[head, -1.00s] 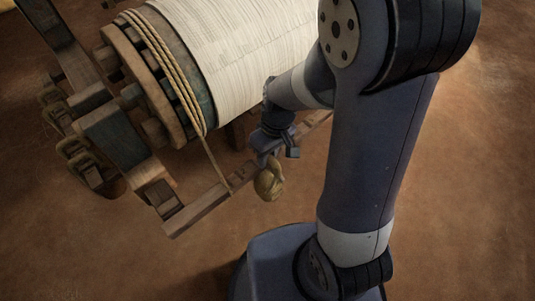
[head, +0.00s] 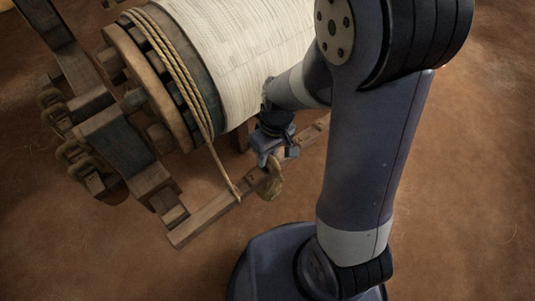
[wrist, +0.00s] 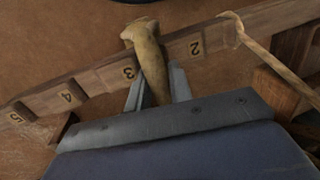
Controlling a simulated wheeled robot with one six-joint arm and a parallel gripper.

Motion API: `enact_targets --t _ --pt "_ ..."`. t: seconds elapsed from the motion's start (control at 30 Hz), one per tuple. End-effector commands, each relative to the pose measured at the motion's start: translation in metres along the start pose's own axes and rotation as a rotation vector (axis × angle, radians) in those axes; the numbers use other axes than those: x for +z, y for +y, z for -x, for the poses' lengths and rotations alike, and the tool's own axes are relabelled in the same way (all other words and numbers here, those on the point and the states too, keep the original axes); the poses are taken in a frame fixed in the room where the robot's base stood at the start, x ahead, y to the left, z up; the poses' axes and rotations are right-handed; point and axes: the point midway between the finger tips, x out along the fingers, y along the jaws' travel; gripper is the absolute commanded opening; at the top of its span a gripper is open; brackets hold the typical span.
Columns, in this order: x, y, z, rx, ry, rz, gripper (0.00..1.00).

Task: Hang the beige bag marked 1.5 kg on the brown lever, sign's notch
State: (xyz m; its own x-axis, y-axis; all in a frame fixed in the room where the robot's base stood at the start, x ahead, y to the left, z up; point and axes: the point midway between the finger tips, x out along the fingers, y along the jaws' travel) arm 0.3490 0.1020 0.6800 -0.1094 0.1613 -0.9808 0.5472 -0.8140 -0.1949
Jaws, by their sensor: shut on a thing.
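My gripper (head: 268,157) is shut on a beige bag (head: 270,184), seen in the head view beside the brown lever (head: 208,212). In the wrist view the bag (wrist: 150,62) is between the two fingers of my gripper (wrist: 157,88). It overlaps the lever (wrist: 90,84) between the numbers 3 and 2. I cannot tell whether the bag touches the lever or is only in front of it. The numbers 4 and 5 show farther left on the lever. No weight mark is readable on the bag, and no sign is visible.
A rope (head: 222,172) runs from the loom's drum down to the lever, left of the bag. The cloth roll (head: 240,50) is above and behind my gripper. Wooden loom parts (head: 115,140) stand at the left. Bare earthen floor (head: 470,200) lies to the right.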

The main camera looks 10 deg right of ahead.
Motion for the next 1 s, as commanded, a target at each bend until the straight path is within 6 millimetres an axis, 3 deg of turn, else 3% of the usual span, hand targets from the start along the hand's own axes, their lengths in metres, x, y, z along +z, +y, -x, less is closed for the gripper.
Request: enact_targets --t 1.0 --pt "-0.0015 0.0017 -0.0076 0.0 0.002 0.0 0.0"
